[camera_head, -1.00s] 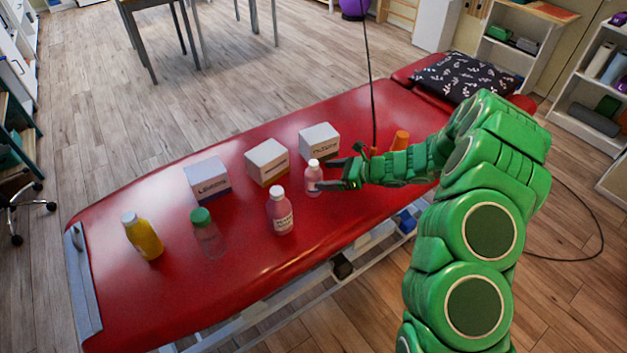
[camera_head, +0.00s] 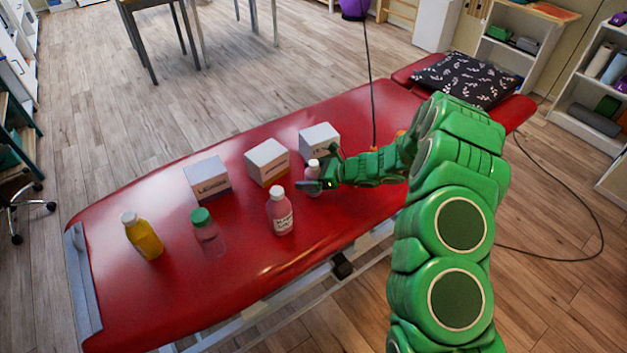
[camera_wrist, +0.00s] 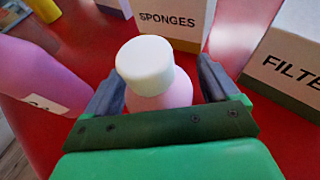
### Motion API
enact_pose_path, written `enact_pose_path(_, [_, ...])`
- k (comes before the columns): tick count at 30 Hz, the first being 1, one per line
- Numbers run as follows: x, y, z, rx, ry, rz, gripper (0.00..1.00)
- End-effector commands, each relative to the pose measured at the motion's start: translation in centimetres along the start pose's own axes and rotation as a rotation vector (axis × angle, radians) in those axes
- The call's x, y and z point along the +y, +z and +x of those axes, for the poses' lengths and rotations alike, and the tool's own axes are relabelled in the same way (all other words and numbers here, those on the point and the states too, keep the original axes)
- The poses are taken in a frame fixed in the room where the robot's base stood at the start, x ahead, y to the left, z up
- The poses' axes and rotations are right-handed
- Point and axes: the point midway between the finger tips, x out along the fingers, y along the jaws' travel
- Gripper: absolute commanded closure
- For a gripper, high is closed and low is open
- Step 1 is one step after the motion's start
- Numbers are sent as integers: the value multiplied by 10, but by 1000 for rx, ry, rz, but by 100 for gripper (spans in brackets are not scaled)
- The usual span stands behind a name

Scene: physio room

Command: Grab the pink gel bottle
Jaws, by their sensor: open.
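A pink bottle with a white cap (camera_head: 313,176) stands upright on the red treatment table (camera_head: 350,115). My gripper (camera_head: 319,174) is open with its fingers on either side of this bottle. In the wrist view the white cap (camera_wrist: 146,66) and pink shoulder show between the two fingers (camera_wrist: 160,88); I see a gap on both sides near the cap. Its lower body is hidden by my gripper. A second, larger-looking pink bottle with a white cap and label (camera_head: 280,212) stands to the left and nearer; it also shows at the wrist view's left edge (camera_wrist: 38,75). I cannot read either label.
White boxes stand behind the bottles: one at left (camera_head: 208,178), one in the middle (camera_head: 267,162), and one (camera_head: 319,141) close behind my gripper. A green-capped bottle (camera_head: 207,235) and a yellow bottle (camera_head: 143,237) stand further left. A patterned pillow (camera_head: 465,80) lies at the far end.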

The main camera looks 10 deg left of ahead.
Motion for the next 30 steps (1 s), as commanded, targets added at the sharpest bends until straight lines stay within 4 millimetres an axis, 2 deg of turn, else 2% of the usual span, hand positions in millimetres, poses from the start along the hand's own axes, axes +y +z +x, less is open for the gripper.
enact_pose_path(1, [0,0,0,0,0,0,14])
enact_pose_path(2, [0,0,0,0,0,0,18])
enact_pose_path(14, [0,0,0,0,0,0,79])
enact_pose_path(23, [0,2,-1,0,0,0,79])
enact_pose_path(30, [-1,21,-9,-1,-1,-1,79])
